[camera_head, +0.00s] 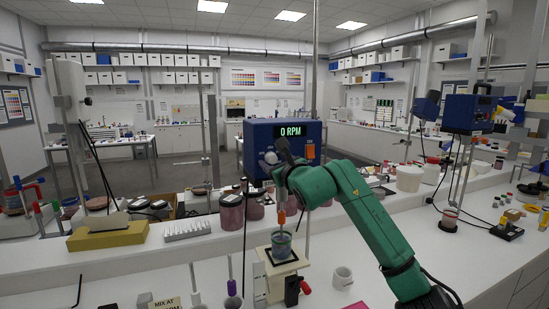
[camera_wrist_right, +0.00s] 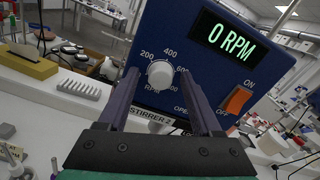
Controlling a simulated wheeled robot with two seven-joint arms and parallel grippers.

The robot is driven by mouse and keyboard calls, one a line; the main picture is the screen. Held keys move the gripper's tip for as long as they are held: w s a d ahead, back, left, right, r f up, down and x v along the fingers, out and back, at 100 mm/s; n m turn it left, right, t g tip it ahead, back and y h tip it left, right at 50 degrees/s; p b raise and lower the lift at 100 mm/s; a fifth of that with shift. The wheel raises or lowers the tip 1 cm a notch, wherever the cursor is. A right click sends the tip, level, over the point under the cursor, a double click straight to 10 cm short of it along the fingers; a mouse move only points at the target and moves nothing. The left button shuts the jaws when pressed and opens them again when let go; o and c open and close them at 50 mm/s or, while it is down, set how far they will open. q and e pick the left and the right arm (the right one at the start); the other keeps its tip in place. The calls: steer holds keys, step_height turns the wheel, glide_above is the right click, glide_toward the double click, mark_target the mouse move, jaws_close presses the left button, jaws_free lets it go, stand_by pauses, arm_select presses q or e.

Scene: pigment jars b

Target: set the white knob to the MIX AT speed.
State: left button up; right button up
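The white knob (camera_wrist_right: 160,73) sits on the front of the blue stirrer box (camera_wrist_right: 215,60), with 200, 400 and 600 printed around it. It also shows in the head view (camera_head: 271,158). The display (camera_wrist_right: 229,38) reads 0 RPM. My right gripper (camera_wrist_right: 158,80) is open, with one finger on each side of the knob in the picture; I cannot tell whether they touch it. In the head view the right gripper (camera_head: 283,150) is at the box front. The MIX AT card (camera_head: 165,302) is cut off, its number unreadable. My left gripper is not in view.
An orange ON/OFF switch (camera_wrist_right: 238,100) is right of the knob. Below the box a jar (camera_head: 281,244) stands on a stand. Dark-lidded jars (camera_head: 231,212) stand close left.

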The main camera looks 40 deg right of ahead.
jaws_close()
